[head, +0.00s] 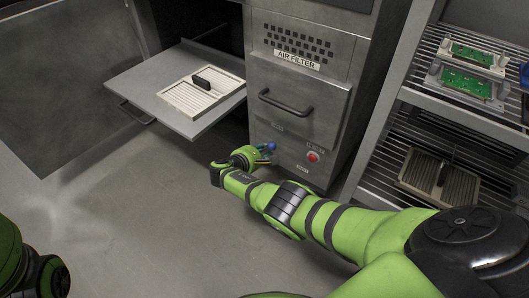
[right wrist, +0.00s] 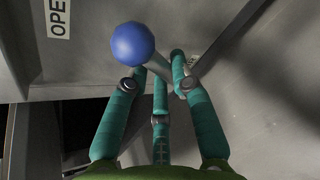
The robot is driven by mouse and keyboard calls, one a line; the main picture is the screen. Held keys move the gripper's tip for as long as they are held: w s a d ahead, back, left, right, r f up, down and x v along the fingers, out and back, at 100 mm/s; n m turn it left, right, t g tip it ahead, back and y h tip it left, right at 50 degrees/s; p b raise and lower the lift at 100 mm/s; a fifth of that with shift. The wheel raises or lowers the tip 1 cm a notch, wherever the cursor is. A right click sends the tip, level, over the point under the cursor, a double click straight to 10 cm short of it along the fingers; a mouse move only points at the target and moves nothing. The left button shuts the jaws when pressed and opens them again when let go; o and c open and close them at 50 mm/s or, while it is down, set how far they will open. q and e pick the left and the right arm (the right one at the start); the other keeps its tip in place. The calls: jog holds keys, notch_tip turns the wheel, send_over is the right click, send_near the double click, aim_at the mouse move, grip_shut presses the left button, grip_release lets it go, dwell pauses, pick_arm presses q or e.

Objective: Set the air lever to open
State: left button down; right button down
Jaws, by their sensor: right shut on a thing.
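The air lever ends in a blue ball knob (head: 271,146), low on the front of the grey air filter cabinet. My right gripper (head: 262,155) is at the lever, and its green arm reaches in from the right. In the right wrist view the blue knob (right wrist: 133,44) stands just past the fingertips. The teal fingers of my right gripper (right wrist: 160,75) are closed around the lever's shaft, which is partly hidden by them. A white label (right wrist: 58,18) reading "OPE", cut off by the frame edge, lies left of the knob. My left gripper is not visible.
A pulled-out shelf (head: 150,92) on the left bears a filter (head: 203,92). A rack (head: 455,122) with circuit boards stands at right. The floor (head: 150,220) in front is clear.

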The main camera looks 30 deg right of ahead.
dwell(0.3)
jog(key=c, duration=1)
grip_release()
jog(key=shift+c, duration=0.2)
jog(key=v, duration=1.2)
